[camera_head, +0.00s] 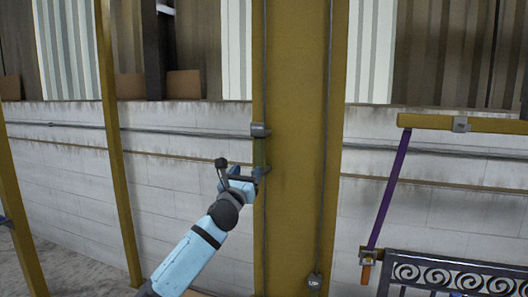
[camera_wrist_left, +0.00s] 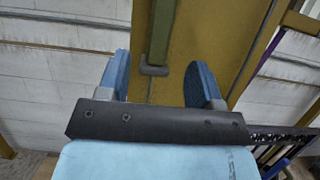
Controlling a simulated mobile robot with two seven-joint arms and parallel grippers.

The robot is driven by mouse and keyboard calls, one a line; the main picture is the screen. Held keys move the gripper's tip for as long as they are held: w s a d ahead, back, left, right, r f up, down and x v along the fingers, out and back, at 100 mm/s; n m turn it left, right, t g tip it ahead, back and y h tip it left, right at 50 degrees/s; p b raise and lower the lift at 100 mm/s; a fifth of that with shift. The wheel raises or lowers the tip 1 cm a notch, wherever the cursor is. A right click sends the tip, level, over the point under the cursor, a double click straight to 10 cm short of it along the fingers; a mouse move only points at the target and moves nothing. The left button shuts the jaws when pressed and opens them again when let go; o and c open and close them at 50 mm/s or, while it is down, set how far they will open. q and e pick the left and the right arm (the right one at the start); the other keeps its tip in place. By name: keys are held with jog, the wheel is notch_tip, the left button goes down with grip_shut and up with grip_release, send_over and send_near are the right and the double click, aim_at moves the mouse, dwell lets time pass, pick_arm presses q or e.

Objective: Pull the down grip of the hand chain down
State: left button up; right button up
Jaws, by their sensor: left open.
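The down grip (camera_head: 260,152) is a green upright bar with dark end caps on the left run of the hand chain (camera_head: 264,60), in front of a wide yellow post. My left gripper (camera_head: 250,175) is at the grip's lower end, with its blue fingers apart. In the left wrist view the green grip (camera_wrist_left: 162,30) and its dark lower cap show between and beyond the open fingers (camera_wrist_left: 158,64). I cannot tell whether a finger touches it. My right gripper is not in view.
The yellow post (camera_head: 298,140) stands close behind the grip. A second chain run carries a dark labelled weight (camera_head: 314,282) low on the right. A purple strap (camera_head: 390,190) hangs from a yellow beam (camera_head: 470,124), near a dark scroll gate (camera_head: 450,275).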

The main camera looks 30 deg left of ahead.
aim_at(258, 153)
pick_arm(q)
jog(key=p+x, duration=0.2)
jog(key=x, duration=0.8)
jog(key=shift+d, duration=0.1)
jog(key=shift+w+r, duration=0.25)
jog(key=shift+w, duration=0.45)
jog(key=shift+c, duration=0.4)
grip_shut()
